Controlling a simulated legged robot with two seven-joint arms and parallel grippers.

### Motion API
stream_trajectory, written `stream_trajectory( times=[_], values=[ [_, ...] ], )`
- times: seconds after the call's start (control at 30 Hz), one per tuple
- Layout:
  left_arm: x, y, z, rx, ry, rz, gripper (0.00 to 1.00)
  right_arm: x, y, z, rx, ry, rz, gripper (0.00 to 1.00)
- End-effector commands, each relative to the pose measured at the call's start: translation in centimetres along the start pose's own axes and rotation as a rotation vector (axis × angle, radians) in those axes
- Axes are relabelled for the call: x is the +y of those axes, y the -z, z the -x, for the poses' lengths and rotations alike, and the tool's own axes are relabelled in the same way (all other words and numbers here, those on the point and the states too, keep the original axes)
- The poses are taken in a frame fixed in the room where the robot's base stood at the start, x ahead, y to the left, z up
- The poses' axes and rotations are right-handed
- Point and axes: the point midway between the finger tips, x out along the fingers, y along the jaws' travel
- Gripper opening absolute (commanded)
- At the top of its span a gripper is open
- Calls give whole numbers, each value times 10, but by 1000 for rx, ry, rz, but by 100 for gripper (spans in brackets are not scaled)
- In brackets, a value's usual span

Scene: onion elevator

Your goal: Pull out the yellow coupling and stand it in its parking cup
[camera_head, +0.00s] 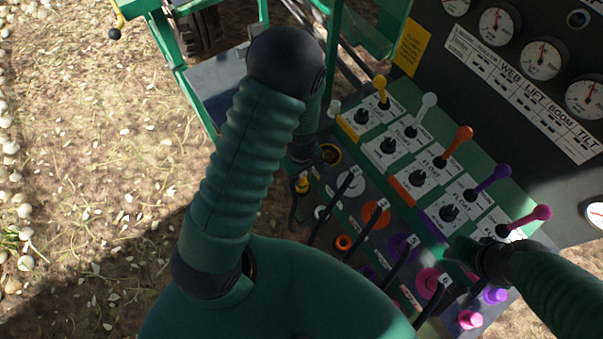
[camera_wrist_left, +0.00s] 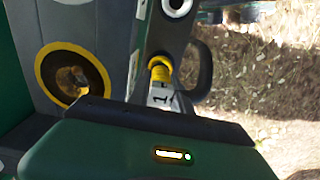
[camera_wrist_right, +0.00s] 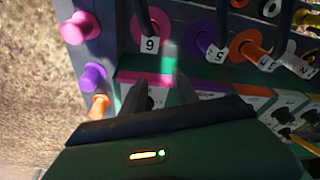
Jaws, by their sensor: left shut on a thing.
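The yellow coupling (camera_wrist_left: 160,72), with a white tag marked 1 and a black hose loop beside it, is in front of my left gripper (camera_wrist_left: 163,98). The gripper is shut on it. The yellow-ringed socket (camera_wrist_left: 72,76) at left is open and empty; it also shows in the head view (camera_head: 329,153). In the head view my left gripper (camera_head: 303,152) points down just above a yellow piece (camera_head: 302,185) in the row of small cups. I cannot tell whether the coupling is seated in the yellow cup. My right gripper (camera_wrist_right: 160,88) is open and empty over the panel's lower edge.
Other hoses with tags stand in the white, orange (camera_head: 376,213), purple and pink sockets. Coloured levers (camera_head: 458,140) rise on the panel's right side. A white cup (camera_head: 322,213) and an orange cup (camera_head: 343,242) are close by. Open ground lies left.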

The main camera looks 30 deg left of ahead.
Motion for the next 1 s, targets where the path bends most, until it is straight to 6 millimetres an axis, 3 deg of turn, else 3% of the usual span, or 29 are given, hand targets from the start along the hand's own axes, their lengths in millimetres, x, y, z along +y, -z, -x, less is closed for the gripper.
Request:
stream_trajectory(
  times=[1.0],
  values=[
    [0,1,-12,0,0,0,0,0,-2,-7,0,0,0,36]
  ],
)
